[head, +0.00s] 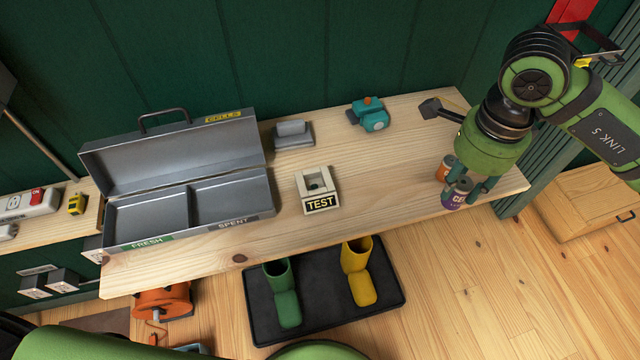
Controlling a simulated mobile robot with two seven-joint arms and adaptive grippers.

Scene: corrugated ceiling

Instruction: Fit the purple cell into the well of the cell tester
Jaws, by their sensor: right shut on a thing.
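The purple cell (455,196) is at the right end of the wooden bench, upright or nearly so. My right gripper (464,186) comes down from above and is shut on it. I cannot tell whether the cell touches the bench. An orange-topped cell (445,168) stands close behind it, partly hidden by the gripper. The cell tester (319,202), a pale block with a TEST label on its front, sits mid-bench to the left. Its well (315,184) shows as a dark opening on top. My left gripper is not in view.
An open grey metal box (190,237) with FRESH and SPENT compartments, both empty, stands on the left of the bench (390,200). A grey block (293,134) and a teal device (371,115) stand at the back. The bench between tester and purple cell is clear.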

